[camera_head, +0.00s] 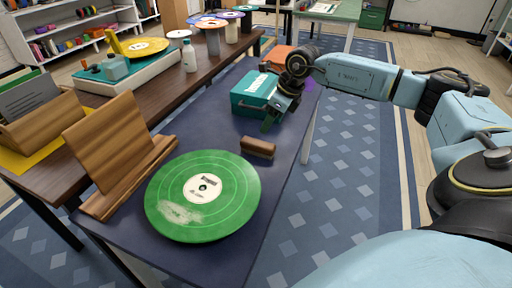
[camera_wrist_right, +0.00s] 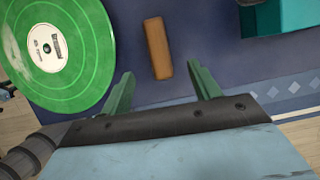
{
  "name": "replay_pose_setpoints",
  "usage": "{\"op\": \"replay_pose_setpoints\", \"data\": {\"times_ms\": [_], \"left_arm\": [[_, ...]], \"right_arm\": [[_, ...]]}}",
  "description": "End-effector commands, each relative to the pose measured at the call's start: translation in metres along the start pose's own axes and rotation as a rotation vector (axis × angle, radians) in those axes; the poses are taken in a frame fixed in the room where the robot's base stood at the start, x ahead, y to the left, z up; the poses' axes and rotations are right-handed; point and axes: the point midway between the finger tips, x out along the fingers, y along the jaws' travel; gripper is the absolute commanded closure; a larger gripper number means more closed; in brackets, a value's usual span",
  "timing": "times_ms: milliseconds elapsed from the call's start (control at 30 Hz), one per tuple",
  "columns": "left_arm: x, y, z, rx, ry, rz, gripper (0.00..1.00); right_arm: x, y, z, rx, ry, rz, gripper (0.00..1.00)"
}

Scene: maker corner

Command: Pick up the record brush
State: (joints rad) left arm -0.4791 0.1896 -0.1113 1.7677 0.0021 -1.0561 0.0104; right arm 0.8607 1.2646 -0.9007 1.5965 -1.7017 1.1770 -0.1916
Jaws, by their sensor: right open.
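The record brush (camera_head: 258,147), a small brown wooden block, lies on the dark blue table just behind the green record. It also shows in the right wrist view (camera_wrist_right: 158,48), ahead of the fingertips and between their lines. My right gripper (camera_head: 268,122) is open and empty, above the table beyond the brush and apart from it. In the right wrist view its two green fingers (camera_wrist_right: 163,80) are spread wide. The green record (camera_head: 203,196) with a white label lies flat and has a pale dusty smear. My left gripper is not in view.
A teal box (camera_head: 254,93) stands behind the brush, close to my right gripper. A wooden stand (camera_head: 122,150) is left of the record. The dark blue table (camera_head: 215,138) is bare between stand and box. A turntable (camera_head: 137,72) sits on the brown table.

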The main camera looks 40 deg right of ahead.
Motion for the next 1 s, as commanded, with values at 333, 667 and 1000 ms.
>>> {"op": "replay_pose_setpoints", "data": {"times_ms": [333, 667, 1000], "left_arm": [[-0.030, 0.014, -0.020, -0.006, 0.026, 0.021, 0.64], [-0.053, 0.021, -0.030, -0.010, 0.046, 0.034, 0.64], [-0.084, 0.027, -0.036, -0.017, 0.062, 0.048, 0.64]], "right_arm": [[0.060, 0.003, 0.001, 0.000, -0.003, 0.006, 0.38], [0.087, 0.004, -0.003, -0.001, -0.004, 0.006, 0.38], [0.116, 0.004, -0.004, -0.001, -0.005, 0.005, 0.38]]}}
